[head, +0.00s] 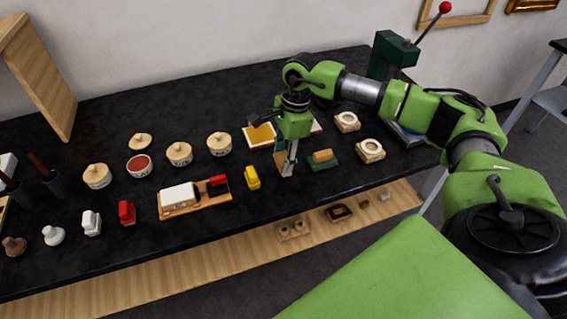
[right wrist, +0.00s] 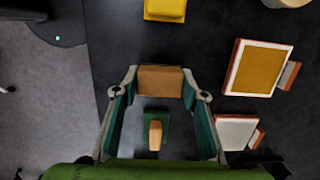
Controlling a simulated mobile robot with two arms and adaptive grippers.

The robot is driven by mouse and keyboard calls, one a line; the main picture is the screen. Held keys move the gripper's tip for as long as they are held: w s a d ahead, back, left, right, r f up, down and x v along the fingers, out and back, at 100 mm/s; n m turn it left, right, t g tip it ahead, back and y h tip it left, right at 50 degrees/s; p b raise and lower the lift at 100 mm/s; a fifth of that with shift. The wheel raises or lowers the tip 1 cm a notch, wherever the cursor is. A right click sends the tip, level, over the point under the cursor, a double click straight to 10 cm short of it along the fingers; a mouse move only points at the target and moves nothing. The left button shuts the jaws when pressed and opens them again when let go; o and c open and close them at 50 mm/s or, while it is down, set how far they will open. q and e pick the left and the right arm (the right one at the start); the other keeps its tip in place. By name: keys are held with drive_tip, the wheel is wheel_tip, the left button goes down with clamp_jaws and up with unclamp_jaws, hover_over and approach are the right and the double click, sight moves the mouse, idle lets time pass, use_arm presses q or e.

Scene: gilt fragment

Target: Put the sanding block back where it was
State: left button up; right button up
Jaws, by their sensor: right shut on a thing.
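The sanding block (right wrist: 160,81) is a plain tan block between the fingertips of my right gripper (right wrist: 160,78) in the right wrist view. The fingers are shut on its two sides. In the head view my right gripper (head: 287,171) points down at the middle of the black table, and its fingers mostly hide the block. I cannot tell whether the block touches the table. A green piece with a tan handle (head: 322,157) lies just right of the gripper; it also shows in the right wrist view (right wrist: 155,133). My left gripper is out of view.
A yellow block (head: 252,177) stands left of the gripper. An ochre-filled tray (head: 260,135) lies behind it. Two pale blocks with white rings (head: 370,151) are to the right. A wooden rack (head: 193,197) and several lidded pots (head: 179,153) stand left. Bare tabletop lies in front.

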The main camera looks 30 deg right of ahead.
wheel_tip(320, 180, down, 2)
drive_tip(key=shift+s+f+p, duration=0.1)
drive_tip(key=shift+f+p, duration=0.05)
drive_tip(key=shift+p, duration=0.35)
drive_tip(key=shift+f, duration=0.25)
drive_tip(key=shift+f, duration=0.1)
drive_tip(key=shift+f+b, duration=0.15)
drive_tip(key=shift+b, duration=0.15)
drive_tip(key=o, duration=1.1)
